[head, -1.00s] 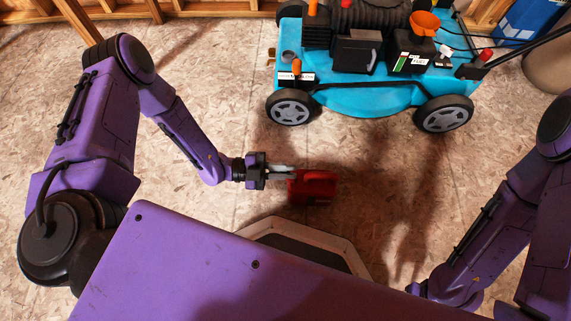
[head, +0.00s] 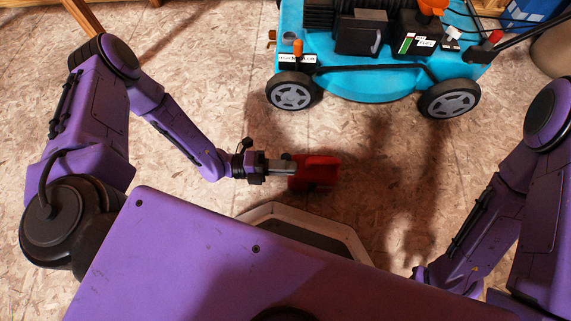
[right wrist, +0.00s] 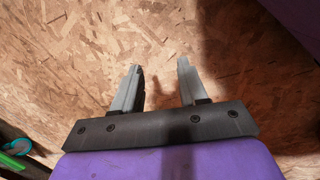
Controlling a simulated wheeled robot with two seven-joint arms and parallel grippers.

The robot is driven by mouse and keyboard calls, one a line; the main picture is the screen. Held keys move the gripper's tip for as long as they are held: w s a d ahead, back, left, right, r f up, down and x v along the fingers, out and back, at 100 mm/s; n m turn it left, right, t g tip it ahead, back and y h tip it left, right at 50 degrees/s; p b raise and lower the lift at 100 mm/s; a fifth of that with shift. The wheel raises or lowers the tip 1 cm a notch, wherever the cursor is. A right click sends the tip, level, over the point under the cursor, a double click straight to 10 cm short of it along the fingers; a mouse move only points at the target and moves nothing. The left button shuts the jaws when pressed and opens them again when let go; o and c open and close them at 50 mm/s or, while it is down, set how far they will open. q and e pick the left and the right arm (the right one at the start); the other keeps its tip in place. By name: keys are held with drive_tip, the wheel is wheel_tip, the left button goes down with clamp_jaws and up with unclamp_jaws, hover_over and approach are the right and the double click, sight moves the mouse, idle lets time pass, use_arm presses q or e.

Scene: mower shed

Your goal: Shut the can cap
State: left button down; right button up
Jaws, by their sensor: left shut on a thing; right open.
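A red can (head: 322,172) is in the head view, in front of my base and below the mower. My left gripper (head: 287,167) reaches it from the left and is shut on it at its left side. The can's cap cannot be made out; the gripper fingers cover that end. My right gripper shows in the right wrist view (right wrist: 160,82), open and empty, with bare floor beyond its fingers. In the head view the right gripper is hidden behind my own body at the lower right.
A turquoise mower (head: 375,75) with an orange funnel (head: 433,5) stands on the chipboard floor (head: 215,75) beyond the can. A blue box (head: 535,14) is at the top right. The floor between the can and my right arm is clear.

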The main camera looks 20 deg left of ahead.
use_arm(q)
drive_tip(key=shift+f+m, duration=0.1)
drive_tip(key=shift+m, duration=0.3)
use_arm(e)
drive_tip(key=shift+w+d+f, duration=0.2)
use_arm(q)
drive_tip(key=c, duration=1.3)
unclamp_jaws()
drive_tip(key=shift+o, duration=0.2)
drive_tip(key=p+v, duration=0.3)
drive_tip(key=v, duration=0.7)
drive_tip(key=shift+a, duration=0.25)
use_arm(e)
drive_tip(key=s+a+r+g+y, duration=0.1)
drive_tip(key=s+a+r+g, duration=0.1)
drive_tip(key=s+a+r, duration=0.1)
drive_tip(key=shift+s+a+r+g, duration=0.3)
drive_tip(key=shift+s+r, duration=0.35)
drive_tip(key=shift+r, duration=0.3)
